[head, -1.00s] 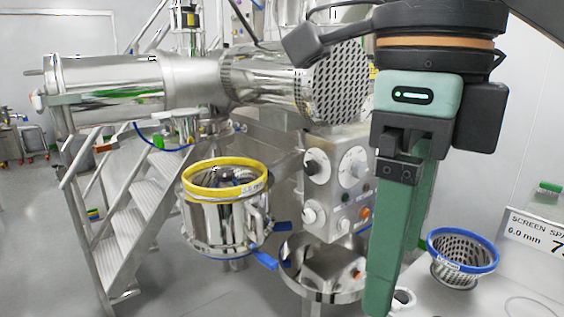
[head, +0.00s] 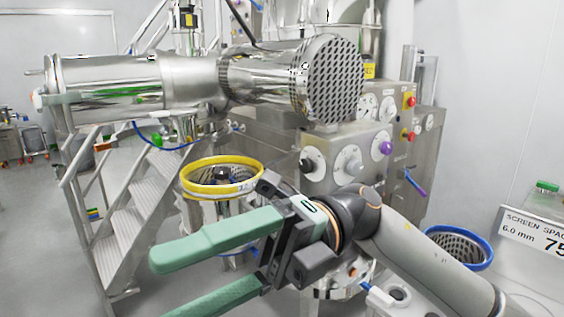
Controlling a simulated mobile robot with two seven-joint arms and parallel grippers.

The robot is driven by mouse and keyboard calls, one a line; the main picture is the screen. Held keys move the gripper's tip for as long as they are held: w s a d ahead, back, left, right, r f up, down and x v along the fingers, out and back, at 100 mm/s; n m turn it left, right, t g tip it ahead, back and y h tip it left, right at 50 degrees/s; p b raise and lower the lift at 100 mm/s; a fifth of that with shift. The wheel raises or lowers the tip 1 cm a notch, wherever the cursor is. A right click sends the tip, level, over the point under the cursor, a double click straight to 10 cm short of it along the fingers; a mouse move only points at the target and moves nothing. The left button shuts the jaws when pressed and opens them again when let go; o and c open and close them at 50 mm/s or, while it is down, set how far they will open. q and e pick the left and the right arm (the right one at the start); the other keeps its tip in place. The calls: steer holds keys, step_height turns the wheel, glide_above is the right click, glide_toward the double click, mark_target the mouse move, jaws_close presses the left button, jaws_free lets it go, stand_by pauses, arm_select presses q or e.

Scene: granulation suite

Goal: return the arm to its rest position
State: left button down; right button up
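My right arm comes in from the lower right and crosses the front of the view. Its gripper (head: 163,289) points left, with two long green fingers spread apart and nothing visible between them. The upper finger passes in front of the steel vessel with the yellow rim (head: 188,187) and hides much of its body. Whether it touches the vessel I cannot tell. The lower finger runs off the bottom edge. My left gripper is not in view.
A steel machine with a control panel (head: 375,170) and a perforated drum end (head: 335,80) stands behind the arm. A blue-rimmed perforated screen (head: 470,238) sits on the right bench, partly covered by my forearm. Steel stairs (head: 130,220) stand at left. Open floor (head: 40,240) lies at far left.

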steer(key=w+d+f+m+t+y, duration=0.2)
steer(key=w+f+m+t+y, duration=0.1)
steer(key=w+m+t+y, duration=0.45)
steer(key=w+d+f+m+t+y, duration=0.1)
steer(key=w+f+m+t+y, duration=0.2)
steer(key=w+m+t+y, duration=0.5)
steer(key=w+d+f+m+t+h, duration=0.2)
steer(key=d+f+m+t+h, duration=0.2)
steer(key=f+m+t+h, duration=0.6)
steer(key=w+d+f+m+t+h, duration=0.35)
steer(key=f+m+t+h, duration=0.3)
steer(key=f+m, duration=0.4)
steer(key=s+d+f+m+g+h, duration=0.25)
steer(key=d+f+m+h, duration=0.3)
steer(key=f, duration=0.45)
steer(key=s+d+f+m+g+h, duration=0.2)
steer(key=s+d+f+g, duration=0.1)
steer(key=s+f, duration=0.6)
steer(key=s+d+f+m+g+h, duration=0.1)
steer(key=s+d+f+g+h, duration=0.2)
steer(key=s+f, duration=0.6)
step_height(320, 180, down, 3)
steer(key=shift+s+d+m+g, duration=0.3)
steer(key=shift+d+m+g, duration=0.05)
steer(key=shift+d+g, duration=0.35)
